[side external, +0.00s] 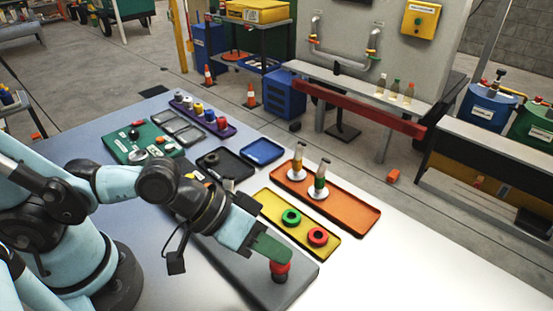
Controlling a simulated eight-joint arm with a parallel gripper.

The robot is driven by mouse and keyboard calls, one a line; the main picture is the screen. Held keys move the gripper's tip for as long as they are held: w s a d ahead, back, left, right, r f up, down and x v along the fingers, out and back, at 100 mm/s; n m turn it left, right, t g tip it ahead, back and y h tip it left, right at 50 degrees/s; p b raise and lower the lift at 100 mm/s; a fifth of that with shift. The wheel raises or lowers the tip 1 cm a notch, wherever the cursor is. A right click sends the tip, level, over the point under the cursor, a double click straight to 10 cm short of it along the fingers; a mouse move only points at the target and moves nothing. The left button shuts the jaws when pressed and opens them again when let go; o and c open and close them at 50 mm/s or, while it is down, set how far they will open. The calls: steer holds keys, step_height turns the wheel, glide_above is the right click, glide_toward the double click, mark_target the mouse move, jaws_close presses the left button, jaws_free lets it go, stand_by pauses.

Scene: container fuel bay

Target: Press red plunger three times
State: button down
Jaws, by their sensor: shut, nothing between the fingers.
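The red plunger (281,268) stands upright on a dark grey plate (300,278) at the front middle of the table. My gripper (286,259) is shut and empty. Its green fingers reach down to the right, and their tips are right at the top of the plunger and hide part of it. I cannot tell whether the tips touch the plunger or how far it is pressed down.
A yellow tray (268,203) with a green ring (291,217) and a red ring (318,237) lies just behind the plate. An orange tray (350,201) holds two bottles on white discs. The white table to the right (420,270) is clear.

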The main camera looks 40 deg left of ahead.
steer(key=shift+f, duration=1.2)
stand_by(1.1)
stand_by(0.4)
steer(key=shift+r, duration=1.75)
steer(key=shift+r, duration=0.1)
steer(key=shift+r, duration=2.4)
steer(key=shift+r, duration=1.9)
